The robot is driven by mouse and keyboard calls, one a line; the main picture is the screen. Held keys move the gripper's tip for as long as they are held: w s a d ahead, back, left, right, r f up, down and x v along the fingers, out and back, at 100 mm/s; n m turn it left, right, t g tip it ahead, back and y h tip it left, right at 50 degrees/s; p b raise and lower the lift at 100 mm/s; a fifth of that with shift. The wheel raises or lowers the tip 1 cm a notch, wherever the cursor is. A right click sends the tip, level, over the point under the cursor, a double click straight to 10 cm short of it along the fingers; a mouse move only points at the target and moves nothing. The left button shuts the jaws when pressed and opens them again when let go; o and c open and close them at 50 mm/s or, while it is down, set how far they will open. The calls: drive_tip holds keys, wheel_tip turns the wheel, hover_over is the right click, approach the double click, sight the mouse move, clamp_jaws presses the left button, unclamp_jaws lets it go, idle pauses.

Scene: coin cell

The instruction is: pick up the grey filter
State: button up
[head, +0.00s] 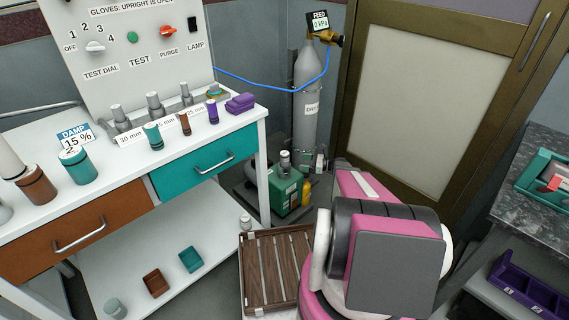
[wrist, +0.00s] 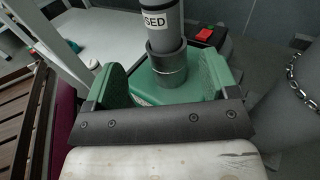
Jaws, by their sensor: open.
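A grey cylinder, which I take to be the grey filter (wrist: 167,22), stands upright in a dark grey collar (wrist: 167,66) on a green machine (wrist: 158,88) in the wrist view. Its white label reads "SED", with the rest cut off. In the head view the grey filter (head: 285,158) is small on top of the green machine (head: 286,190), on the floor by the gas cylinder. My gripper (wrist: 162,66) is open, with one green-padded finger on each side of the collar and the filter beyond. Nothing is held. In the head view my gripper is hidden behind my arm.
A gas cylinder (head: 308,85) with a chain (wrist: 293,72) stands close to the right. A red switch (wrist: 204,34) is behind the machine. A slatted wooden crate (head: 276,268) lies in front, and the white workbench (head: 110,200) stands at left.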

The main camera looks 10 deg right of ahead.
sight(285, 160)
drive_tip(key=shift+m+t, duration=0.3)
drive_tip(key=shift+x, duration=5.1)
drive_tip(key=c, duration=1)
